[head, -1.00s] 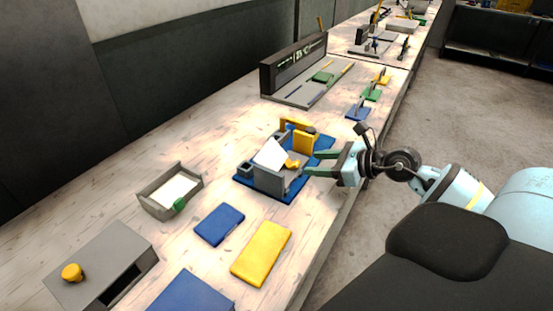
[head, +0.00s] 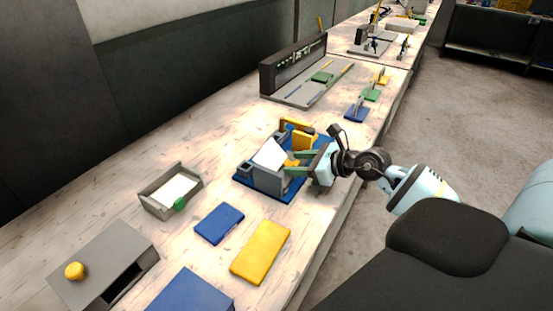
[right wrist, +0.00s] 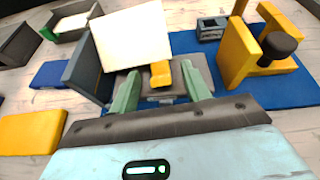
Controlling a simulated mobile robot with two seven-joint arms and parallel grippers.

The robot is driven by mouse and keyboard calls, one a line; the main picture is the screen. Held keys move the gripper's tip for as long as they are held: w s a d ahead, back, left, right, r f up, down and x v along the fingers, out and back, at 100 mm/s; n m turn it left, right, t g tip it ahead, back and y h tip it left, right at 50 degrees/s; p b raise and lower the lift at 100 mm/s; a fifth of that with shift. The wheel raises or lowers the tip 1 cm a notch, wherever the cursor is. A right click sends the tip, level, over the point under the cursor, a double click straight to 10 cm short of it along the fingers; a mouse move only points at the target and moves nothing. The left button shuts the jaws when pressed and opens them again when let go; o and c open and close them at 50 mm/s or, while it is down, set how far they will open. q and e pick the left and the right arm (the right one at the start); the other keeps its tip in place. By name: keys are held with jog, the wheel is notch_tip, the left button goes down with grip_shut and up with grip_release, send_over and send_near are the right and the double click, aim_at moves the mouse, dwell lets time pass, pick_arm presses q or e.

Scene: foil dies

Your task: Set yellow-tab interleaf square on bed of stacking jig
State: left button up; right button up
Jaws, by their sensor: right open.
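The interleaf (head: 270,153) is a thin white sheet with a yellow tab (right wrist: 160,74). It is tilted, with one side raised by the grey wall (right wrist: 85,65) of the stacking jig, not flat on the grey bed (right wrist: 190,72). The jig has a blue base (head: 245,182) and a yellow clamp-like part with a dark knob (right wrist: 278,43). My right gripper (head: 291,163) is open at the jig's near side. In the right wrist view its green fingers (right wrist: 160,88) stand either side of the tab; contact cannot be told. My left gripper is not in view.
A grey tray (head: 152,205) with a white sheet and green tab stands left of the jig. Blue (head: 219,223) and yellow (head: 260,252) pads lie in front. A grey box with a yellow knob (head: 75,270) is at front left. A dark-backed rack (head: 292,68) stands behind.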

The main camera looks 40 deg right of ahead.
grip_shut()
notch_tip(320, 180, up, 10)
dwell(0.7)
